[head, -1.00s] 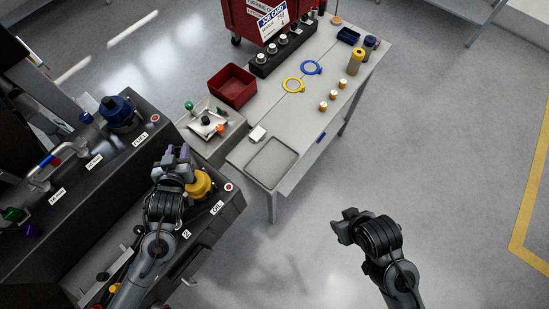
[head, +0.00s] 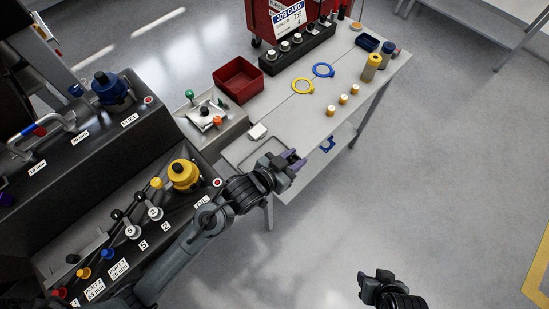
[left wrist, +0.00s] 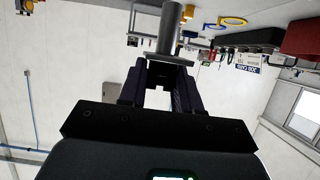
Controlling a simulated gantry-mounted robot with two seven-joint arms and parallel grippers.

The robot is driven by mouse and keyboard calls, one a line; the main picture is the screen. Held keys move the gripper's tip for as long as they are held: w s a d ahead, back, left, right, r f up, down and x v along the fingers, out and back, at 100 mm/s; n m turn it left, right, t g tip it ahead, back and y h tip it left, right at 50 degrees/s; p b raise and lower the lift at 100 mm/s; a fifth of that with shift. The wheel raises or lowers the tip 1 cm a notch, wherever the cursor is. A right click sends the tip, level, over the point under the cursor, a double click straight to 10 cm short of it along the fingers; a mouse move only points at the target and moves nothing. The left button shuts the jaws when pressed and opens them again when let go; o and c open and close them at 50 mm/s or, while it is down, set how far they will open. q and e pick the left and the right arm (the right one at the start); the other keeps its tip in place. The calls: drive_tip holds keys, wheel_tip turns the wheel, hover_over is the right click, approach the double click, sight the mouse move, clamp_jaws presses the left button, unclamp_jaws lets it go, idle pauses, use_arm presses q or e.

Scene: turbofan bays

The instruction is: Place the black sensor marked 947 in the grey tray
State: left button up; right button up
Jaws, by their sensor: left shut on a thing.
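My left gripper (head: 292,163) is over the near edge of the grey table, beside the grey tray (head: 247,164). It is shut on a dark grey cylindrical part with a flange (left wrist: 170,30), seen in the left wrist view; no marking on it can be read. In the head view the held part is hardly visible. The grey tray lies at the table's near left corner, partly hidden by my left gripper; what shows of it looks empty. My right gripper (head: 376,279) is low at the bottom right, away from the table, and its opening is unclear.
A small white block (head: 258,131) sits near the tray. A yellow ring (head: 302,86), a blue ring (head: 323,70) and several white-and-orange caps (head: 343,100) lie farther back. A yellow knob (head: 183,174) rises from the engine bay.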

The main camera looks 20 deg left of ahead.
use_arm(q)
drive_tip(key=shift+w+a+f+p, duration=0.15)
drive_tip(key=shift+w+a+f, duration=0.8)
drive_tip(key=shift+a+f, duration=0.7)
drive_tip(key=shift+w+a+f+p, duration=0.2)
drive_tip(key=shift+w+a+f, duration=0.7)
drive_tip(key=shift+a+f, duration=0.7)
drive_tip(key=shift+w+a+f+p, duration=0.15)
drive_tip(key=shift+w+a+f, duration=1)
drive_tip(key=shift+f, duration=0.8)
drive_tip(key=shift+s+a+f, duration=0.15)
drive_tip(key=shift+s+f, duration=0.05)
drive_tip(key=o, duration=1.1)
drive_tip(key=shift+r, duration=0.15)
